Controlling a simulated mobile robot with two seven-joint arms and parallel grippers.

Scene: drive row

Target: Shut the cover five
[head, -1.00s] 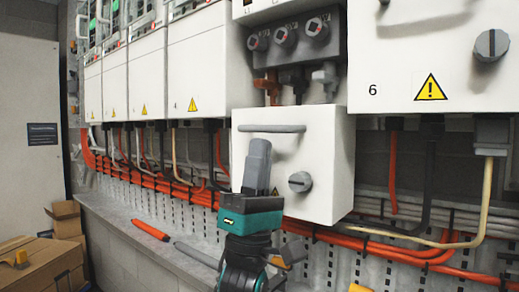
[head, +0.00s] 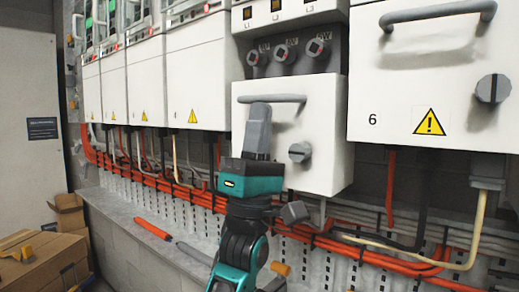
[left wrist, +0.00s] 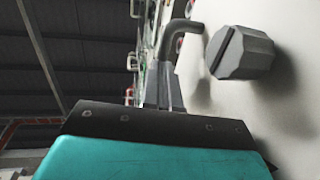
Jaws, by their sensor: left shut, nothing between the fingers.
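Cover five (head: 318,130) is a white front panel between the panel marked 4 and the panel marked 6. It has a grey bar handle (head: 290,98) at its top and a grey round knob (head: 300,152). It sits below an uncovered recess with three round connectors. My left gripper (head: 261,108) is shut and empty, its fingers pointing up in front of the cover, with the tips at the handle's left part. The left wrist view shows the fingers (left wrist: 165,92) by the handle (left wrist: 183,38), with the knob (left wrist: 240,52) beside it. I cannot tell whether they touch. My right gripper is not in view.
Panel six (head: 430,85), with its handle and knob, stands on the right. Orange and black cables (head: 350,245) run below the panels. An orange tool (head: 152,228) lies on the ledge. Cardboard boxes (head: 45,262) stand at the lower left.

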